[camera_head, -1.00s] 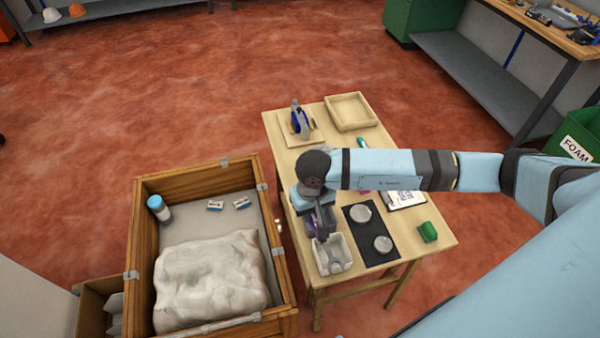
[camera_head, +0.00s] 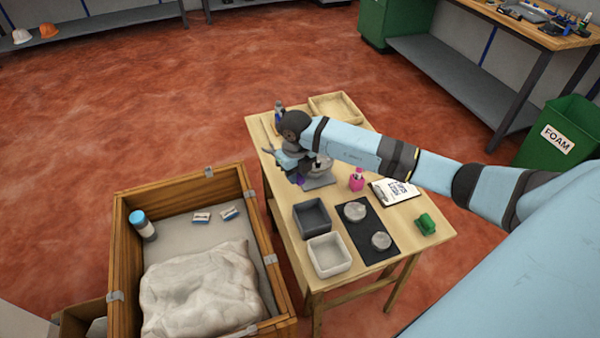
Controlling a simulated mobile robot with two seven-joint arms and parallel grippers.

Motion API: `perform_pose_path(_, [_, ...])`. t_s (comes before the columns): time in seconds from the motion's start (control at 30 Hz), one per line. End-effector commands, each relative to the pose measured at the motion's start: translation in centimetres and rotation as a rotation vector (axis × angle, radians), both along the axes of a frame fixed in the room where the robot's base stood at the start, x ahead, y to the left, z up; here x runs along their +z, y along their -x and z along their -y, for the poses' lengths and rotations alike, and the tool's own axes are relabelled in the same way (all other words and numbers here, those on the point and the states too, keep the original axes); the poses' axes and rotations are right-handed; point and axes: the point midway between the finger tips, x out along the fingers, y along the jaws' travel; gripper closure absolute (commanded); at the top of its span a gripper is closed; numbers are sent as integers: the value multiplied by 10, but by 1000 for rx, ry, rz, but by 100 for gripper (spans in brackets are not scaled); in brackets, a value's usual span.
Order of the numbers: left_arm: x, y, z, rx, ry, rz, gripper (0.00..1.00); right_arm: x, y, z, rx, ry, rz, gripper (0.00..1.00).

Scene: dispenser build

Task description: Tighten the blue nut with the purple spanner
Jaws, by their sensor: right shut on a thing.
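My right gripper (camera_head: 298,179) is low over the left middle of the wooden table, its arm coming in from the right. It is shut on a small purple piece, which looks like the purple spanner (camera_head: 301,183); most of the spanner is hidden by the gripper. A grey plate (camera_head: 321,182) with a metal part on it lies just right of the gripper. I cannot tell whether the spanner touches it. The blue nut cannot be made out. A dark blue upright thing (camera_head: 279,109) shows partly behind my wrist. My left gripper is not in view.
On the table are a grey bin (camera_head: 312,217), a white bin (camera_head: 329,256), a black mat (camera_head: 371,236) with two round metal parts, a pink bottle (camera_head: 357,181), a clipboard (camera_head: 396,192), a green block (camera_head: 427,224) and a wooden tray (camera_head: 336,107). A wooden crate (camera_head: 119,250) stands left.

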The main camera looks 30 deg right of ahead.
Motion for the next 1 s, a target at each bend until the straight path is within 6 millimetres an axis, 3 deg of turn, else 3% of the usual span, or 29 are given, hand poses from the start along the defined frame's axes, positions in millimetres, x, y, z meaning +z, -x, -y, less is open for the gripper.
perform_pose_path(0.13, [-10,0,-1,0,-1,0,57,-8,-10,12,-357,-2,0,100])
perform_pose_path(0.33, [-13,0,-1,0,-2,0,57,-11,-16,21,-626,0,1,100])
perform_pose_path(1.0, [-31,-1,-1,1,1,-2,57,-38,-16,22,-677,0,0,100])
